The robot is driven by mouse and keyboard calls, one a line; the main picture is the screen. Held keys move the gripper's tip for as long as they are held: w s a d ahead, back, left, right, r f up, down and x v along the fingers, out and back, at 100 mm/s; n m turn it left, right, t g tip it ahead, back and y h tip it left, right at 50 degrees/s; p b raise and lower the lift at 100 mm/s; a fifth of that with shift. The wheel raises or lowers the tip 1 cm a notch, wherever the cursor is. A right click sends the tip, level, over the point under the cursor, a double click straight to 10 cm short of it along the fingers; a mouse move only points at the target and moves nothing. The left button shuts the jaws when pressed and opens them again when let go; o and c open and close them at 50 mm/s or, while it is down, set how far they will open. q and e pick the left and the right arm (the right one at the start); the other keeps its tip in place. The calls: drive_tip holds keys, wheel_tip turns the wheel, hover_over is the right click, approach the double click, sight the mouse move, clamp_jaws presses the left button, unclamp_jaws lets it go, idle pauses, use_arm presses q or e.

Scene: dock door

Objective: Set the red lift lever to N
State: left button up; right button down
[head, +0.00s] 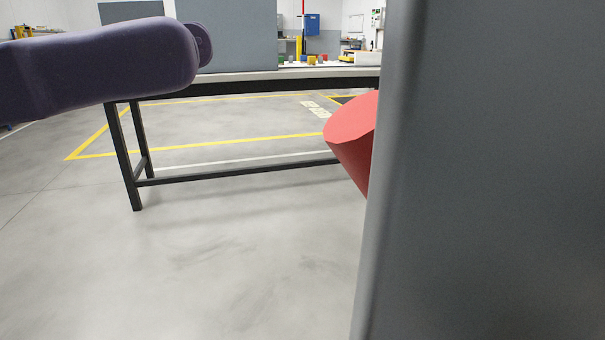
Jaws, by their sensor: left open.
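A red faceted piece (350,132), wide at the top and narrowing downward, shows at the left edge of a large grey panel (490,170) in the head view. It may be the end of the red lift lever; the panel hides the rest. No N mark or lever scale shows. My purple left arm comes in from the left, and my left gripper (205,45) is at its rounded far end, open and well left of the red piece. Its fingers are hard to make out. Nothing shows held. My right gripper is not in view.
The near grey panel blocks the right side. A table (255,85) with black legs and a grey box (230,35) stands behind. Farther back are a blue cabinet (313,24) and small coloured bins. The floor (230,260) in front is clear.

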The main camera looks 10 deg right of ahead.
use_arm(q)
wheel_tip(320, 180, down, 4)
drive_tip(key=m+g+y+b, duration=0.1)
drive_tip(key=m, duration=0.1)
drive_tip(key=d, duration=0.3)
drive_tip(key=s+d, duration=0.1)
drive_tip(key=d, duration=0.2)
drive_tip(key=s+d+p, duration=0.1)
drive_tip(key=d, duration=0.2)
drive_tip(key=shift+s+d+f, duration=0.15)
drive_tip(key=shift+d, duration=0.05)
clamp_jaws()
idle(0.9)
